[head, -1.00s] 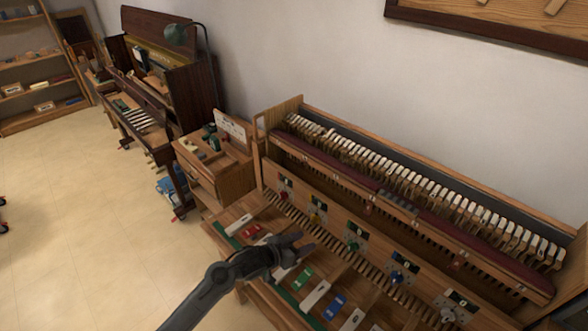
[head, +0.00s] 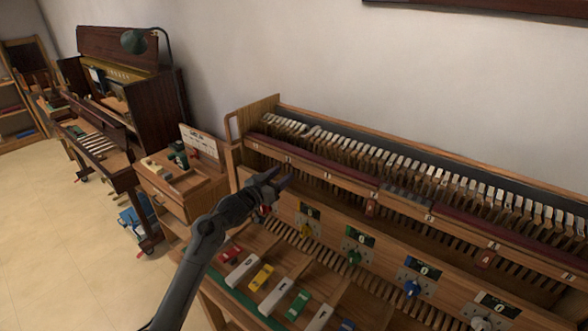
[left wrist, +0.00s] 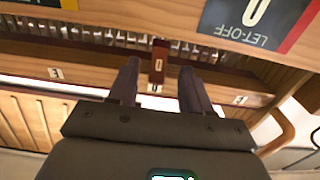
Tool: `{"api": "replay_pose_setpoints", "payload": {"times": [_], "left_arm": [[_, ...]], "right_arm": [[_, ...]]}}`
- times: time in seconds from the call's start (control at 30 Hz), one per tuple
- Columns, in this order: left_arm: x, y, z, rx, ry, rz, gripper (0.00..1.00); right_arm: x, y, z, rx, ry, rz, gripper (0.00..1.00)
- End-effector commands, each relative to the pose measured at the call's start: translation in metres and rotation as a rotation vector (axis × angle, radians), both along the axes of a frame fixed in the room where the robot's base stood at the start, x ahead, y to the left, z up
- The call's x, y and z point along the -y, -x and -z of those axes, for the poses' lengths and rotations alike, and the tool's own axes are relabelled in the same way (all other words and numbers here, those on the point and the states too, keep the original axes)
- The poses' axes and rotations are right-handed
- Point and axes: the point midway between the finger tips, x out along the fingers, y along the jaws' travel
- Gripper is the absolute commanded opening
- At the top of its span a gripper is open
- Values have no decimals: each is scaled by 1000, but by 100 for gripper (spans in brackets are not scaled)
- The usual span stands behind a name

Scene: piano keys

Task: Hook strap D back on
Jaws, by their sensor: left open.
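My left gripper (head: 279,178) is open and empty in front of the left end of the piano action model (head: 262,110), near its dark red rail (head: 310,164). In the left wrist view the two fingers of my left gripper (left wrist: 160,85) stand apart. A small dark red tag with a pale mark (left wrist: 159,62) shows beyond and between them, not gripped. I cannot read its letter, so I cannot tell whether it is strap D. Two other red tags, a middle one (head: 371,207) and a right one (head: 486,259), hang along the action. My right gripper is out of view.
Below the rail is a panel with coloured knobs, including green (head: 354,257) and blue (head: 412,288). A let-off label (left wrist: 250,20) shows in the left wrist view. Coloured blocks, such as yellow (head: 262,277), lie on the front shelf. A wooden cabinet (head: 190,200) stands left.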

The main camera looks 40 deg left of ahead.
Motion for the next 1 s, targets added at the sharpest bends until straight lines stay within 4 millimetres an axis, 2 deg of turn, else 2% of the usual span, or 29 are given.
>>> {"api": "replay_pose_setpoints", "payload": {"times": [0.2,0.43,0.63,0.97,1.0], "left_arm": [[1,-36,0,1,2,1,49],[1,-61,1,0,2,0,49],[1,-70,1,-1,1,-1,49],[1,-72,1,-1,0,0,49],[1,-72,1,-1,0,0,44]], "right_arm": [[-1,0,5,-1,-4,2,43],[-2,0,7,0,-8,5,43],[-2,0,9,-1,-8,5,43],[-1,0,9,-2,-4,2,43],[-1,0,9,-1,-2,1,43]]}}
